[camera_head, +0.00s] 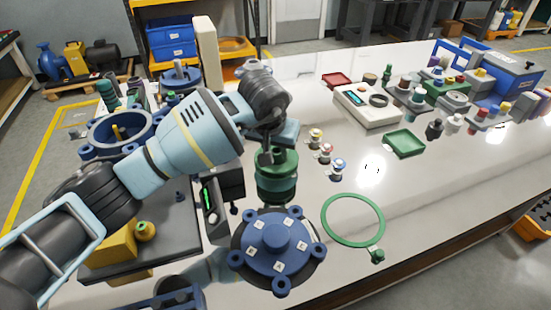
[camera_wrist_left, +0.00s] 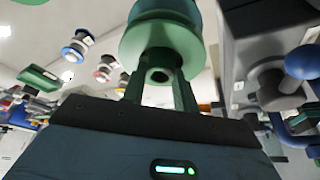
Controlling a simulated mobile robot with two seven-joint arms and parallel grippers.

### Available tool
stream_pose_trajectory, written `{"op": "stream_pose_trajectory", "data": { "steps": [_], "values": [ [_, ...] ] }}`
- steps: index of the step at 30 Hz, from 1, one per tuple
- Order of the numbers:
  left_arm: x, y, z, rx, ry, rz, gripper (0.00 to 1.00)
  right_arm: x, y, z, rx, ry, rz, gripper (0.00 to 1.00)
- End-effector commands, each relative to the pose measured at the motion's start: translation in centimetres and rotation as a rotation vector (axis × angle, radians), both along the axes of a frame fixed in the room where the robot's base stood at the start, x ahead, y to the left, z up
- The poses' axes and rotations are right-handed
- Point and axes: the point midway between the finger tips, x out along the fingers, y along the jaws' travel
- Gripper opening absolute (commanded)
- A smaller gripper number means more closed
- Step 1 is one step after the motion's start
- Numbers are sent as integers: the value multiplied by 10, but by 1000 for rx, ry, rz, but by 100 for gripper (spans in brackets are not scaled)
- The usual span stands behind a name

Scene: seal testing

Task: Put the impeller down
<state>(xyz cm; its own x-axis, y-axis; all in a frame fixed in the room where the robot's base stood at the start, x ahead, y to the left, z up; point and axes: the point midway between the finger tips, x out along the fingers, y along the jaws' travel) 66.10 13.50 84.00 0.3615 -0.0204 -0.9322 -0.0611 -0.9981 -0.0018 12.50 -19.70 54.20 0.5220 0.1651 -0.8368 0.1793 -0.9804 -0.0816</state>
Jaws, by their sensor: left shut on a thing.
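The impeller (camera_head: 278,166) is a green, round, stepped part in the middle of the head view. My left gripper (camera_head: 268,146) is above it and shut on it. In the left wrist view the impeller (camera_wrist_left: 162,40) fills the top middle, with the two fingers of my left gripper (camera_wrist_left: 160,72) on either side of its narrower hub. The glossy white table (camera_head: 420,200) lies below, with a dark green shape under the impeller that may be its reflection. I cannot tell whether the impeller touches the table. My right gripper is not in view.
A blue flanged cover (camera_head: 276,243) lies in front of the impeller, and a green ring (camera_head: 353,219) lies to its right. A dark device (camera_head: 220,200) with a green display stands close on the left. Small coloured spools (camera_head: 325,152) stand to the right. The table's right front is clear.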

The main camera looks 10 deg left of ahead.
Motion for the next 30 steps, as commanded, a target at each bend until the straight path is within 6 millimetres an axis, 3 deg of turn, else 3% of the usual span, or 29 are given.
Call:
{"op": "stream_pose_trajectory", "data": {
  "steps": [9, 21, 22, 26, 30],
  "values": [
    [0, 0, -35, -1, 1, 1, 0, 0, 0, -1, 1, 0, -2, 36],
    [0, 0, -39, 1, 0, -1, 0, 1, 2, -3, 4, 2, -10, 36],
    [0, 0, -40, 2, 2, 0, 33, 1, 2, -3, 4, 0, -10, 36],
    [-1, 0, -39, 1, 2, -1, 50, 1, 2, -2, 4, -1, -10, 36],
    [-1, 0, -39, 1, 2, -1, 51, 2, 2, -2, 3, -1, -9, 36]
  ]
}}
